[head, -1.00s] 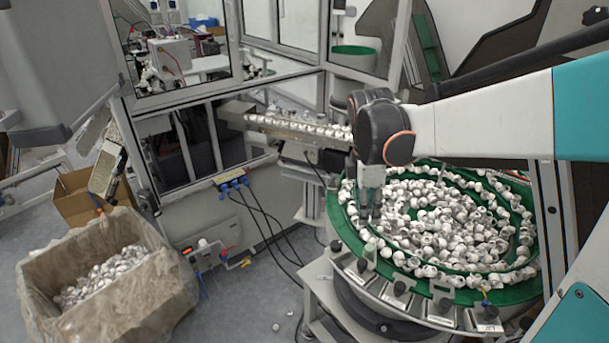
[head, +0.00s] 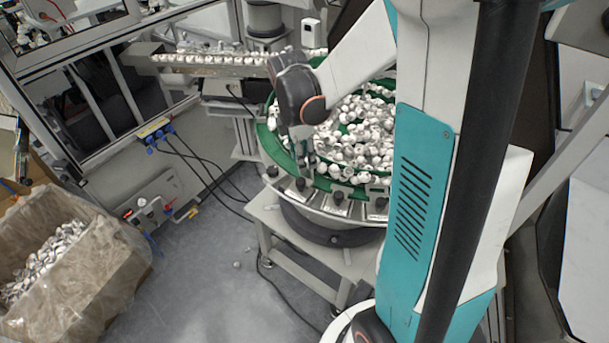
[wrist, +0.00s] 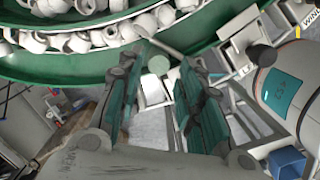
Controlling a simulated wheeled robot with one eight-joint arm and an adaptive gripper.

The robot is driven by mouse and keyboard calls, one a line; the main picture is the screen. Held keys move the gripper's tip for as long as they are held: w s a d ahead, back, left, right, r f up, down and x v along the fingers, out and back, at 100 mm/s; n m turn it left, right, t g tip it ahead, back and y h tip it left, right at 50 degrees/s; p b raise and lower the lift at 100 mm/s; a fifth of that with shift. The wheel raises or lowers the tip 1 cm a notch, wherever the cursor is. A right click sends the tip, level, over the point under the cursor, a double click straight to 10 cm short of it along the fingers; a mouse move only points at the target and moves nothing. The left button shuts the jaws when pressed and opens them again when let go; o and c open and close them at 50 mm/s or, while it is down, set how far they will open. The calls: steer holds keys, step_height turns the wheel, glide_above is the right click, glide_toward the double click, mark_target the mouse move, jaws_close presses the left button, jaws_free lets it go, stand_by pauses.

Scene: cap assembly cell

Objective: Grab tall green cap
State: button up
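A pale green round cap top (wrist: 158,66) shows in the wrist view, seen from above, by the outer edge of the green bowl. It lies between and just beyond my fingertips, with a gap on each side. Its height is hidden from this angle. My gripper (wrist: 161,58) is open and empty, its two dark green-padded fingers apart. In the head view my gripper (head: 304,165) points down at the front left rim of the bowl. I cannot clearly pick out the cap there.
The round green feeder bowl (head: 273,148) holds many white caps. A feed rail (head: 145,60) with white caps runs behind it. A lined box (head: 110,262) of parts stands at left. Cables lie on the floor.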

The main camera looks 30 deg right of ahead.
mark_target(305, 173)
steer(key=shift+d+f, duration=0.2)
steer(key=shift+f, duration=1.25)
steer(key=shift+c, duration=0.6)
steer(key=c, duration=0.4)
steer(key=shift+r, duration=0.1)
